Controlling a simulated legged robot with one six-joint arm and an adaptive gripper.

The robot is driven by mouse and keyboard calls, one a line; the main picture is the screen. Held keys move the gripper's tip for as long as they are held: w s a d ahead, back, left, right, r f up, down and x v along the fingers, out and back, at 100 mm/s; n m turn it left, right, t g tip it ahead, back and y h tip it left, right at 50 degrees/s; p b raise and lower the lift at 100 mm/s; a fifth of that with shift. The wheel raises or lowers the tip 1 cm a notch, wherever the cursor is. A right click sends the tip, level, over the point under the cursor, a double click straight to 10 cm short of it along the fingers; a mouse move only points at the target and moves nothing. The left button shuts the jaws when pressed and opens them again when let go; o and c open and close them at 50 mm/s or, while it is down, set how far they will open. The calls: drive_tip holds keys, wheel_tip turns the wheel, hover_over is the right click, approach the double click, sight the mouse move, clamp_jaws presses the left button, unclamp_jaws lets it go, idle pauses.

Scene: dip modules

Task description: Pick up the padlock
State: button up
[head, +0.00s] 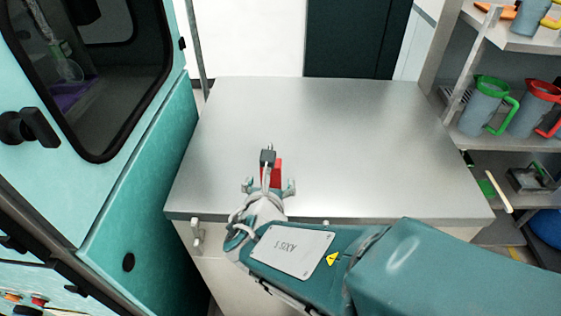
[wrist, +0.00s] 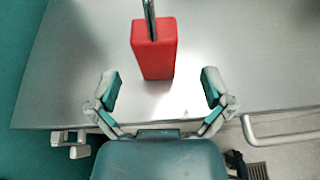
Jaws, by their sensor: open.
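The padlock (wrist: 154,50) has a red block-shaped body and a metal shackle at its top, and it sits on the metal table near the front edge. In the head view the red padlock (head: 277,172) shows only in part, behind my gripper. My gripper (wrist: 160,88) is open, with one finger to the left and one to the right of the padlock's near end. The fingers look apart from the padlock. My gripper (head: 268,186) also shows in the head view over the table's front edge.
The metal table (head: 340,130) is otherwise clear. A teal cabinet with a window (head: 140,190) stands close on the left. On the right, shelves hold a green-rimmed jug (head: 482,108) and a red-handled jug (head: 532,108). Handles stick out from the table front.

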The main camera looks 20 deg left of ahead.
sight(271, 174)
drive_tip(key=x, duration=0.6)
drive_tip(key=shift+s+a+f, duration=0.15)
drive_tip(key=shift+a, duration=0.25)
drive_tip(key=shift+d, duration=0.3)
drive_tip(key=c, duration=1.2)
drive_tip(key=shift+a, duration=0.15)
drive_tip(key=shift+c, duration=0.2)
